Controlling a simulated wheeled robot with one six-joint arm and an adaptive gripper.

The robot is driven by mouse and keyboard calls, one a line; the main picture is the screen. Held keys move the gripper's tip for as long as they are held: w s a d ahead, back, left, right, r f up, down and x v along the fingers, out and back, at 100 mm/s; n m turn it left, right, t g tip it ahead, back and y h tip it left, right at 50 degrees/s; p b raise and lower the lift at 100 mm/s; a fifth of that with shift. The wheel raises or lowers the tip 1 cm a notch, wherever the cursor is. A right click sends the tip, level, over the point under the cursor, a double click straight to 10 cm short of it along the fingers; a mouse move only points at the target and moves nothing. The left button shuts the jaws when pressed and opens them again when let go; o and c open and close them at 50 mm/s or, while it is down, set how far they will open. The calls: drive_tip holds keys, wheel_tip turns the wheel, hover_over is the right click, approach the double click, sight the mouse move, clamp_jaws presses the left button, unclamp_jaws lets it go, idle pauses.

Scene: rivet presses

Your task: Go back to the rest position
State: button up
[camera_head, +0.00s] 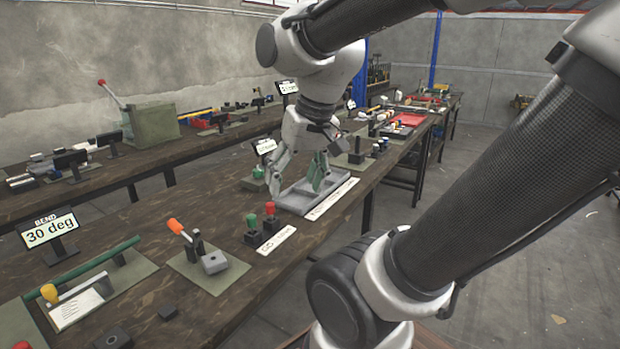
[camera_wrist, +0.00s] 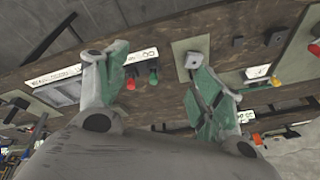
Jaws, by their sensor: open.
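My gripper (camera_head: 298,178) is above the near table, over a grey tray in the head view. Its two green-padded fingers are spread apart with nothing between them. The tray also shows at the left in the wrist view (camera_wrist: 62,93).
A green and a red button (camera_head: 270,212) stand left of the tray. An orange-handled press (camera_head: 205,258) and a "30 deg" sign (camera_head: 48,230) are further left. The near table (camera_head: 150,225) has bare patches. A back table (camera_head: 120,170) holds more tools. Open floor is at the right.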

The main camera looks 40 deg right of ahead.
drive_tip(key=s+n, duration=0.1)
drive_tip(key=s+d+n, duration=0.1)
drive_tip(key=shift+s+d+r+n+t+h, duration=0.3)
drive_tip(key=shift+s+n+h, duration=0.1)
drive_tip(key=shift+c, duration=0.3)
idle(0.7)
